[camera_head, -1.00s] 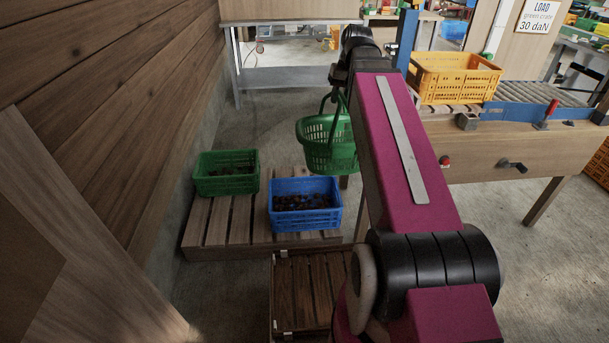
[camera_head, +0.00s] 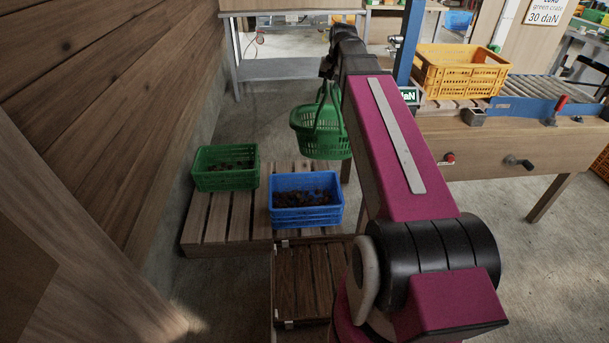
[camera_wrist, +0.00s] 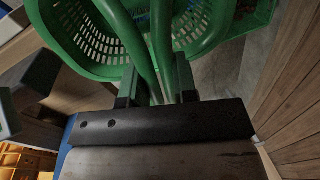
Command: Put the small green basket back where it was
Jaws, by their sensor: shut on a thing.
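The small green basket (camera_head: 319,134) hangs from my gripper by its handle, in the air behind the blue crate in the head view. The basket looks empty where its inside shows. In the wrist view the basket (camera_wrist: 100,46) fills the top, and its two green handle bars run down between the fingers of my gripper (camera_wrist: 158,92). My gripper is shut on the handle. In the head view my own arm hides part of the view to the right of the basket.
A green crate (camera_head: 226,180) and a blue crate (camera_head: 305,218), both with brown contents, stand on a wooden pallet (camera_head: 214,232). A yellow crate (camera_head: 458,78) sits on the roller conveyor bench at right. A plank wall (camera_head: 110,90) bounds the left. A low slatted wooden platform (camera_head: 308,290) lies in front.

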